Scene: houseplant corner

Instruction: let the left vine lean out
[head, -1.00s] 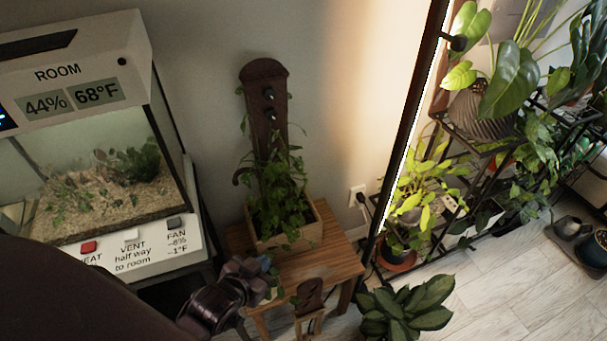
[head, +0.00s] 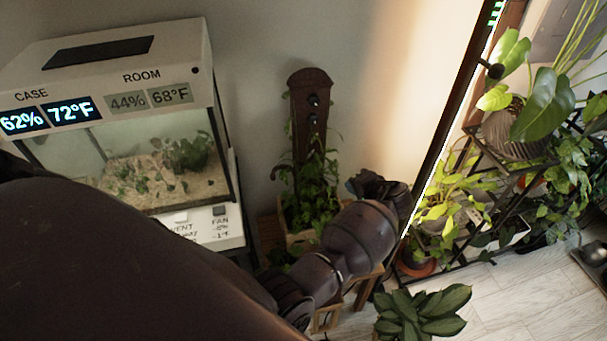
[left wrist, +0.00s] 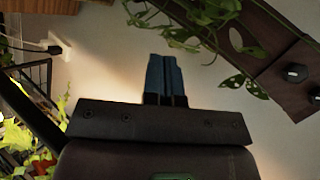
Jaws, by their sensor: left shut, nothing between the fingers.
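A leafy green vine plant (head: 318,190) grows in a wooden planter box (head: 297,240) against a dark upright board (head: 305,130) with two black knobs. A dark hook (head: 283,172) sticks out at the board's left side. In the left wrist view, vine strands (left wrist: 215,12) hang near the board (left wrist: 270,40), and a few leaves lie by its edge. My left gripper (head: 372,183) is to the right of the plant; its blue fingers (left wrist: 163,75) are shut and empty, apart from the leaves. My arm hides part of the planter. My right gripper is out of view.
A terrarium (head: 150,165) with readouts stands at the left. A dark post (head: 440,110) and a plant shelf (head: 490,150) stand close to the right of my left gripper. A broad-leaved plant (head: 420,312) is in front. A plugged-in cord (left wrist: 55,48) shows at the wall.

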